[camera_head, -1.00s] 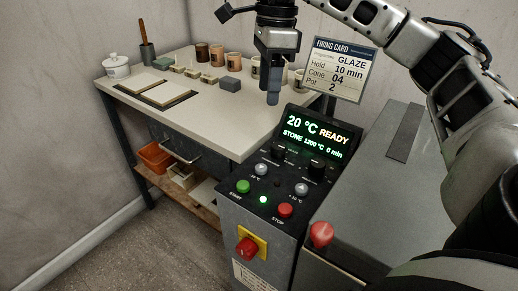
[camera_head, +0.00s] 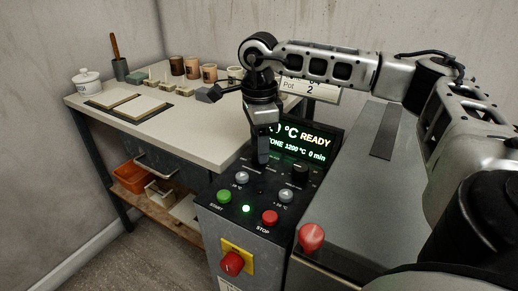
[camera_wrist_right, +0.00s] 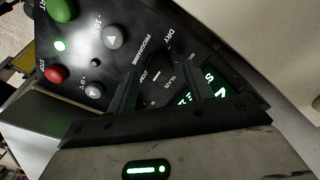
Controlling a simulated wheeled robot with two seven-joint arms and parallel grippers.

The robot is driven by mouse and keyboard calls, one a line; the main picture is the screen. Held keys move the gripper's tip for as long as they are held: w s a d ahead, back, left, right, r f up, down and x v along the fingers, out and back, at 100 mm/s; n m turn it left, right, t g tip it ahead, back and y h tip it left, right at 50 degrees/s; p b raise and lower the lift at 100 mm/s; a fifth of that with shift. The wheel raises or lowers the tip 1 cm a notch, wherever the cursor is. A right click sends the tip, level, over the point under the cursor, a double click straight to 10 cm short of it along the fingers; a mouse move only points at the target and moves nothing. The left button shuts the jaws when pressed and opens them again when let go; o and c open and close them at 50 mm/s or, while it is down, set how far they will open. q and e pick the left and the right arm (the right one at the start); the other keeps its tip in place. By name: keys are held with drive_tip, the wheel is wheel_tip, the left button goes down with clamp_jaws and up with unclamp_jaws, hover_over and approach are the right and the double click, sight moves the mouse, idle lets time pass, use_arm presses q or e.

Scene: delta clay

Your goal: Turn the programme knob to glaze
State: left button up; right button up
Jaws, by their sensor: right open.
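The control panel (camera_head: 235,225) of the kiln has a programme knob (camera_wrist_right: 158,73), seen in the right wrist view with printed labels around it, DRY and part of GLAZE among them. Its pointer direction is hard to make out. My right gripper (camera_head: 262,160) points down over the panel and hides this knob in the head view. In the right wrist view its open fingers (camera_wrist_right: 160,88) are on either side of the knob; whether they touch it I cannot tell. The display (camera_head: 308,146) shows READY, 1200 °C and 0 min. My left gripper is not in view.
Another black knob (camera_head: 300,173) is close to the right. Grey buttons, a green START button (camera_head: 224,196), a red STOP button (camera_head: 269,217) and a red switch (camera_head: 232,262) sit nearer. The firing card (camera_head: 310,90) is mostly behind my arm. A table (camera_head: 205,135) with pots stands left.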

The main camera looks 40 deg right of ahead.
drive_tip(key=shift+f, duration=0.65)
drive_tip(key=c, duration=1)
drive_tip(key=shift+o, duration=0.2)
